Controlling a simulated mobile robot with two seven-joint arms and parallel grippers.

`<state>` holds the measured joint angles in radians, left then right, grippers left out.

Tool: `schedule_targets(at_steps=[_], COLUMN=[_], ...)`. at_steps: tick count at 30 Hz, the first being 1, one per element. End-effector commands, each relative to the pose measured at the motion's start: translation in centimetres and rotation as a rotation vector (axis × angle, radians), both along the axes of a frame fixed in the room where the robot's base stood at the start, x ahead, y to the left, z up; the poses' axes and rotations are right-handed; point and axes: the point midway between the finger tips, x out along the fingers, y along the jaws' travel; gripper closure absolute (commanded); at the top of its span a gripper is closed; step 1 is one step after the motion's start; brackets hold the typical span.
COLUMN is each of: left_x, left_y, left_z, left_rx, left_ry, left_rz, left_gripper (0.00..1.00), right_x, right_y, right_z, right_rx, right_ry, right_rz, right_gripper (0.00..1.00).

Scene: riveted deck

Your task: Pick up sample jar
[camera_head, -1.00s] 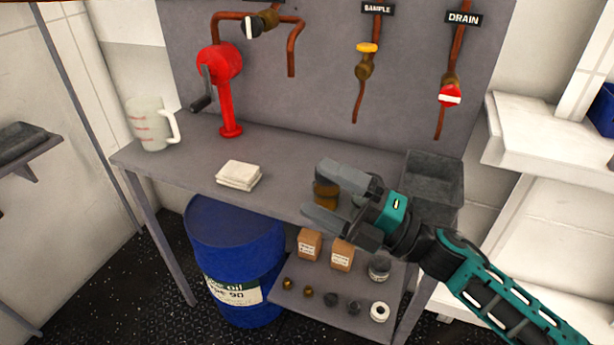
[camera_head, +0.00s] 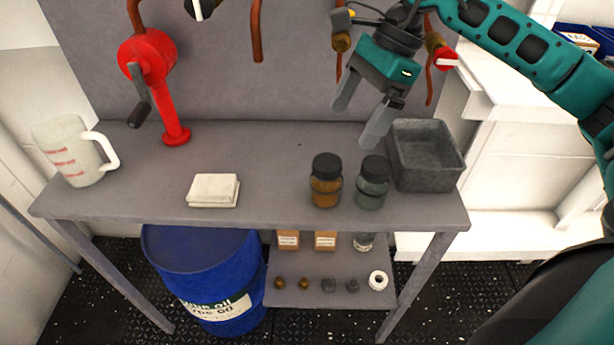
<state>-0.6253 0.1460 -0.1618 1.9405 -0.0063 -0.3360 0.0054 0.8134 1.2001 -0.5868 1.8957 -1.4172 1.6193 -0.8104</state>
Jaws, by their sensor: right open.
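Two dark-lidded jars stand upright side by side on the grey bench. The left jar (camera_head: 326,182) holds amber-brown contents. The right jar (camera_head: 372,183) is clear with a grey-green tint. I cannot tell from labels which one is the sample jar. My right gripper (camera_head: 361,120) is open and empty, its grey fingers pointing down above the back of the bench. It is above and behind the jars in the picture, apart from both. My left gripper is not in view.
A grey open bin (camera_head: 428,183) stands right of the jars. A folded white cloth (camera_head: 213,190), a measuring jug (camera_head: 72,150) and a red hand pump (camera_head: 165,95) are to the left. A blue drum (camera_head: 205,275) and a lower shelf (camera_head: 330,293) are under the bench.

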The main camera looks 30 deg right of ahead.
Motion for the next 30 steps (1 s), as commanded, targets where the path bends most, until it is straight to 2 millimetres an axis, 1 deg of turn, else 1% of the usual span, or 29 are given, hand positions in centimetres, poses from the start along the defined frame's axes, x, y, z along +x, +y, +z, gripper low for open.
schedule_targets(at_steps=[1,4,12,15,20,26,27,30], left_x=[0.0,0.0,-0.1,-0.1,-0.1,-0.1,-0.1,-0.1], left_y=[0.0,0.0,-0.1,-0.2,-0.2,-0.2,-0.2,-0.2], left_z=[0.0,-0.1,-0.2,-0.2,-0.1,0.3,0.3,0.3], left_rx=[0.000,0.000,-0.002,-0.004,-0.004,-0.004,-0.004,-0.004], left_ry=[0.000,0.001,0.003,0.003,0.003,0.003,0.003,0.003], left_rz=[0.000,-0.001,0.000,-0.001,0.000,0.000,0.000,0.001], left_gripper=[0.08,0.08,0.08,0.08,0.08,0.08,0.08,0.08], right_x=[0.0,0.0,0.3,0.4,0.6,1.5,1.5,1.6], right_y=[-0.4,-0.3,1.7,2.2,2.6,4.0,4.2,4.5], right_z=[0.1,-0.8,-5.3,-6.4,-7.3,-9.7,-10.3,-11.2], right_rx=[-0.018,-0.030,-0.024,-0.024,-0.024,-0.021,-0.021,-0.023], right_ry=[-0.003,-0.002,0.001,-0.002,-0.002,-0.001,-0.001,-0.002], right_rz=[0.001,0.004,0.004,0.003,0.003,0.004,0.003,0.002], right_gripper=[0.04,0.04,0.04,0.04,0.04,0.04,0.04,0.04])
